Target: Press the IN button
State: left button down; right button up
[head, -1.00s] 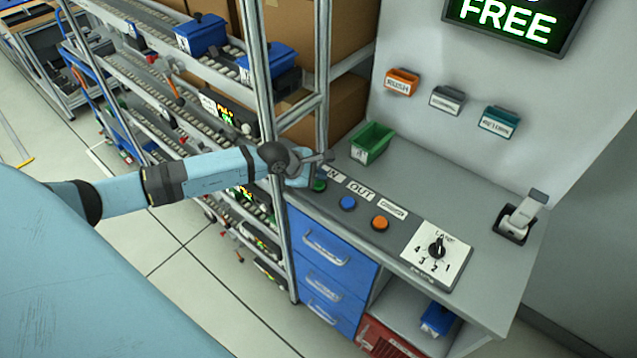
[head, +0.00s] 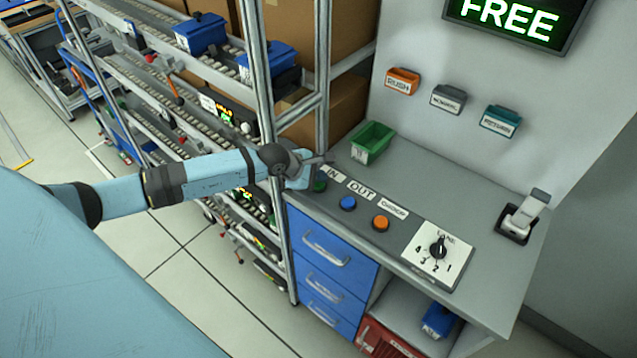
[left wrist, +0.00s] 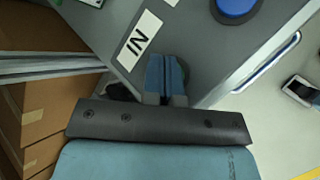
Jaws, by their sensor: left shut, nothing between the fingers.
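The green IN button (head: 319,187) sits at the left end of the grey desk top, in front of the white IN label (head: 332,174). My left gripper (head: 308,178) is shut and empty, right beside the button in the head view. In the left wrist view the shut blue fingers (left wrist: 166,75) cover most of the button, and only a dark green edge (left wrist: 184,72) shows at their right. The IN label (left wrist: 139,40) is clear there. I cannot tell whether the fingertips touch the button. My right gripper is not in view.
A blue button (head: 348,203), an orange button (head: 380,223) and a lane dial (head: 437,248) line the desk's front. A green bin (head: 372,143) stands behind the labels. A metal rack post (head: 265,100) rises close to my left arm. The sign reads FREE (head: 507,17).

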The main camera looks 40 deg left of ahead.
aim_at(319, 185)
pick_arm(q)
jog(key=shift+f+b, duration=0.35)
jog(key=shift+f, duration=0.1)
jog(key=shift+r, duration=0.15)
dwell(0.5)
jog(key=shift+r+p, duration=0.45)
jog(key=shift+r, duration=0.3)
jog(key=shift+r+p, duration=1.35)
jog(key=shift+r, duration=1.15)
